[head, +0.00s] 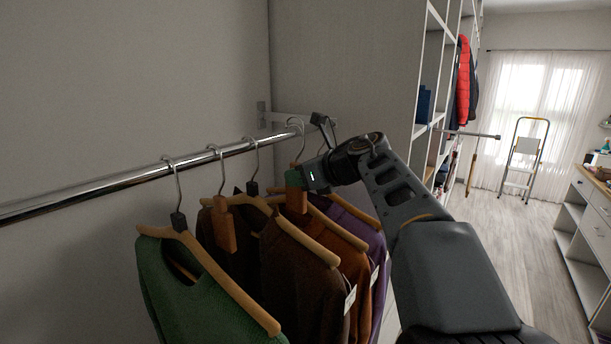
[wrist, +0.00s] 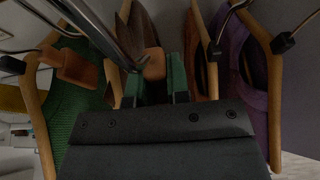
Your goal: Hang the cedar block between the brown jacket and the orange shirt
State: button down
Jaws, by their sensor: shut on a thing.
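My gripper (head: 304,178) is shut on a cedar block (head: 297,199), an orange-brown piece below a thin metal hook. In the wrist view the cedar block (wrist: 154,64) sits between the green fingertips (wrist: 157,84). The brown jacket (head: 300,285) hangs to its left on a wooden hanger, and the orange shirt (head: 352,258) hangs to its right. In the wrist view the block is between the brown jacket (wrist: 142,28) and the orange shirt's hanger (wrist: 204,50). The hook's top is near the rail; I cannot tell whether it rests on it.
The metal rail (head: 200,157) runs along the wall. A second cedar block (head: 224,226) hangs between the green sweater (head: 165,290) and the brown jacket. A purple garment (head: 377,238) hangs close on the right. A shelf side panel (head: 350,70) stands behind my arm.

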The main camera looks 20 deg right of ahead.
jog(key=x, duration=0.6)
jog(key=shift+f, duration=0.25)
dwell(0.4)
jog(key=shift+w+a, duration=0.1)
jog(key=c, duration=1)
grip_release()
